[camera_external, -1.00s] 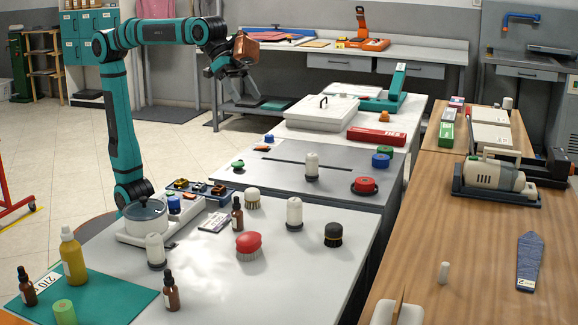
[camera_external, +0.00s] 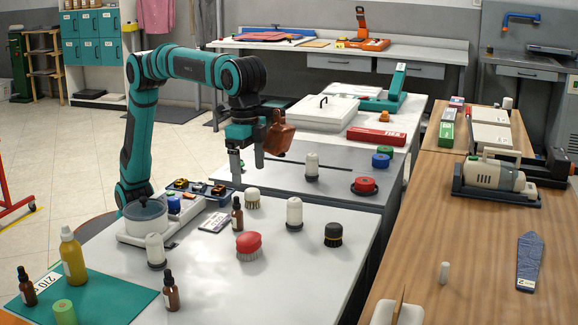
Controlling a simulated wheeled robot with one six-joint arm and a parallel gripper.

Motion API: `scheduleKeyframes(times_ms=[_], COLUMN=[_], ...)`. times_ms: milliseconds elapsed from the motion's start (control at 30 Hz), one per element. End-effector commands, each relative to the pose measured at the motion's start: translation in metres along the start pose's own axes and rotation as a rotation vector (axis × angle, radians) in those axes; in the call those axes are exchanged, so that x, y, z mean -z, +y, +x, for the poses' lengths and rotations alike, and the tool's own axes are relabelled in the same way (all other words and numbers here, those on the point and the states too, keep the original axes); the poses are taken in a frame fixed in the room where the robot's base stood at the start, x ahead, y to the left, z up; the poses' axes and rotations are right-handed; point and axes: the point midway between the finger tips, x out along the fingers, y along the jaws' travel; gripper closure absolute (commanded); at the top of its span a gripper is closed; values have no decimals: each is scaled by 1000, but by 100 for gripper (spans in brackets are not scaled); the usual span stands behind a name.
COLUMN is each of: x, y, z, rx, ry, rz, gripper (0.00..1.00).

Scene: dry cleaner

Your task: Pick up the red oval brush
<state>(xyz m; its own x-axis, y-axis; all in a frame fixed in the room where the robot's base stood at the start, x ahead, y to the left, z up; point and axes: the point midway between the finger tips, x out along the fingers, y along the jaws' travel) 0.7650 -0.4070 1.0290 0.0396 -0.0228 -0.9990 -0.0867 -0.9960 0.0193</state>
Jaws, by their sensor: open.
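The red oval brush (camera_external: 249,243) stands on the near white table (camera_external: 302,262), its red top up and pale bristles down. My gripper (camera_external: 247,170) is open and empty, pointing down above the table. It is higher than the brush and farther back, apart from it. The brush is fully visible, with nothing on top of it.
A brown dropper bottle (camera_external: 237,217) stands close behind the brush. A white-topped brush (camera_external: 253,199), a white bottle (camera_external: 294,214) and a black brush (camera_external: 333,235) stand around it. A scale with a pot (camera_external: 146,218) is at left.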

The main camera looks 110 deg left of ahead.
Motion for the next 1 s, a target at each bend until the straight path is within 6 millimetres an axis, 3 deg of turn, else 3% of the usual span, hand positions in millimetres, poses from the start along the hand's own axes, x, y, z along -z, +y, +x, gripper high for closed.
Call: scheduleKeyframes(times_ms=[100, 333, 800, 1000], x=[3, 4, 0, 0], y=[13, 17, 15, 15], z=[9, 27, 108, 130], rx=[14, 21, 21, 20], ry=[-31, -45, -45, -42], rz=[2, 2, 2, 2], gripper=[14, 14, 14, 14])
